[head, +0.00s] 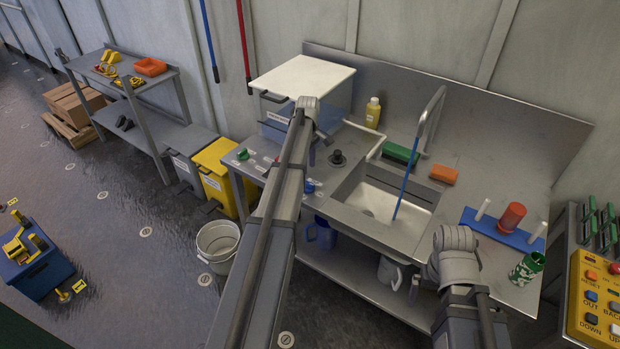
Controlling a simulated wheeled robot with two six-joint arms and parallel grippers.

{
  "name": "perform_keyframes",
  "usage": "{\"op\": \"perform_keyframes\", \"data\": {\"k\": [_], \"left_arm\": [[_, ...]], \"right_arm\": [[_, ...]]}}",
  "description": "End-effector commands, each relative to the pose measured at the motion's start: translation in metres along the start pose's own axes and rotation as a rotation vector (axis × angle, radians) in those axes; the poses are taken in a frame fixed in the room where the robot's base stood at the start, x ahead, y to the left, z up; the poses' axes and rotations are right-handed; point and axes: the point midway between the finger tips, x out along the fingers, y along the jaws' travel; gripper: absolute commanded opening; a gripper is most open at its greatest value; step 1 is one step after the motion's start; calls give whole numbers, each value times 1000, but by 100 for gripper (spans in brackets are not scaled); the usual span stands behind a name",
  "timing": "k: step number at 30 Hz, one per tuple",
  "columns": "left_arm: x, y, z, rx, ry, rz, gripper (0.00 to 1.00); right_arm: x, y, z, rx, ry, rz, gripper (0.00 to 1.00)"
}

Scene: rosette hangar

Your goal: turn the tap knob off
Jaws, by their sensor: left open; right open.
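The sink (378,205) is set in a steel bench, with a tall bent metal tap (433,118) behind it. A thin blue line, seemingly running water (408,175), slants from the tap into the basin. A dark round knob (338,158) stands upright on the bench left of the basin; I cannot tell for sure that it is the tap knob. My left gripper (319,147) is open and empty, just left of this knob in the picture and apart from it. My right gripper (424,282) is open, in front of the bench's front edge, mostly hidden by its wrist.
A green brush (400,153), an orange sponge (443,174) and a yellow bottle (373,112) stand around the sink. A blue rack (505,233) and green can (527,268) are at right, beside a yellow button panel (597,300). A bucket (217,240) stands on the floor.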

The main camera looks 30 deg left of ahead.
Motion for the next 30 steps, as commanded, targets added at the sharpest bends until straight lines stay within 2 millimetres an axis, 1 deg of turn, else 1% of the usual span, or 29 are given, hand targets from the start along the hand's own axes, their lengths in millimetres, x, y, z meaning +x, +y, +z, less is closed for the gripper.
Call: {"op": "perform_keyframes", "data": {"k": [8,18,23,30], "left_arm": [[26,0,1,2,0,0,48],[69,0,1,3,0,0,48],[77,0,1,3,0,0,48],[76,0,1,3,0,0,48]], "right_arm": [[26,-2,-2,1,0,0,98],[68,-6,-4,1,0,0,98],[76,-7,-5,1,0,0,98],[75,-7,-5,1,0,0,98]]}}
